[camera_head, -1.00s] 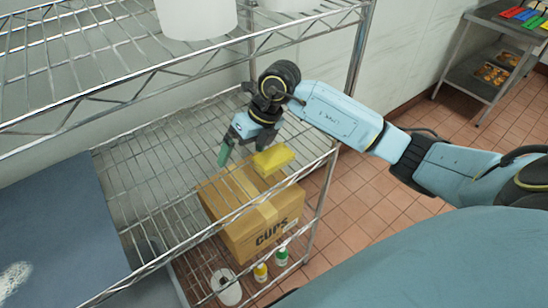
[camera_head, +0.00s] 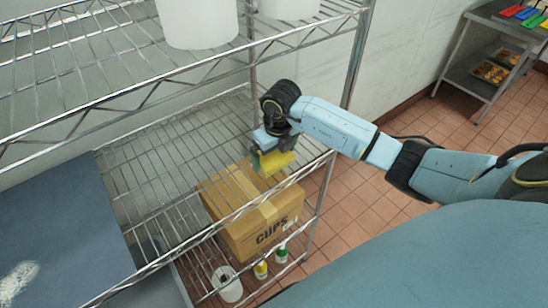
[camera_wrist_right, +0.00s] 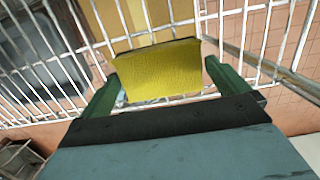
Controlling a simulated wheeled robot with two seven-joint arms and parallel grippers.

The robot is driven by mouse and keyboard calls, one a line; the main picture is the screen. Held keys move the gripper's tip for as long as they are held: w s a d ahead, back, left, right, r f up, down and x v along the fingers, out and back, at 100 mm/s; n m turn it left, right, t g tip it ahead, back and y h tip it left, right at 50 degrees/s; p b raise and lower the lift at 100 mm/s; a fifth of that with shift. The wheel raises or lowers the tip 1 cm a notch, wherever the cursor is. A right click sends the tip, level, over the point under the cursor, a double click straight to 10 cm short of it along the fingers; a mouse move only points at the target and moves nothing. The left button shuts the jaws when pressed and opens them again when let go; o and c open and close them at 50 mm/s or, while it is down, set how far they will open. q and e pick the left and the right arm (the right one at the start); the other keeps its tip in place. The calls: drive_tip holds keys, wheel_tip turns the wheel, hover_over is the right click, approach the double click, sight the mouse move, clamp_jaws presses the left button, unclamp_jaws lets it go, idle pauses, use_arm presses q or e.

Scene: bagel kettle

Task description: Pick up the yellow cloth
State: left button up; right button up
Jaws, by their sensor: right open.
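The yellow cloth (camera_head: 277,160) looks like a thick folded block on the wire shelf, near its right end. It fills the middle of the right wrist view (camera_wrist_right: 158,72). My right gripper (camera_head: 264,160) is at the cloth, and its green fingers (camera_wrist_right: 162,90) stand open, one on each side of the cloth's near part. I cannot tell whether either finger touches it. Part of the cloth is hidden behind the gripper in the head view. My left gripper is not in view.
The wire shelf (camera_head: 165,160) around the cloth is mostly clear. An upper wire shelf (camera_head: 100,75) with white containers (camera_head: 198,22) is above. A cardboard box (camera_head: 255,222) and small bottles (camera_head: 261,270) are below. A metal post stands behind the arm.

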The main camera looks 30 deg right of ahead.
sight(275, 157)
drive_tip(key=shift+c, duration=0.3)
drive_tip(key=c, duration=0.6)
drive_tip(key=shift+o, duration=0.2)
drive_tip(key=shift+r, duration=0.1)
wheel_tip(275, 157, up, 10)
drive_tip(key=b, duration=0.1)
drive_tip(key=shift+b, duration=0.35)
